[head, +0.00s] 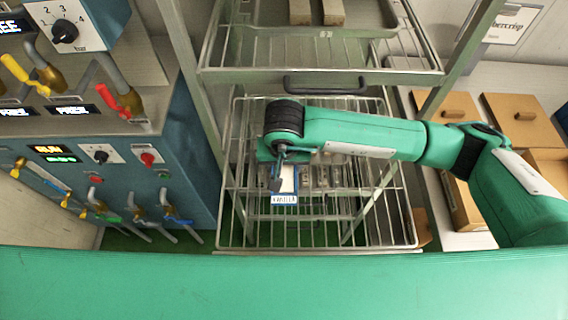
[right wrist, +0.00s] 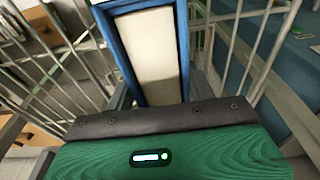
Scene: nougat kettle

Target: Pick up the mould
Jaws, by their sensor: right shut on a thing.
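The mould (head: 288,184) is a narrow blue-rimmed form with a pale inside and a small white label at its near end. In the head view it is over the wire shelf of the rack. In the right wrist view the mould (right wrist: 152,55) stretches away from my gripper, its cream inside between blue walls. My right gripper (head: 277,180) is shut on the mould. Whether the mould touches the shelf I cannot tell. My left gripper is not in view.
The wire shelf (head: 380,222) has posts at its sides. A higher shelf (head: 225,55) carries a tray (head: 372,32) with two pale bars. A blue machine (head: 190,150) with valves and knobs stands at left. Brown boxes (head: 515,112) lie on the right counter.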

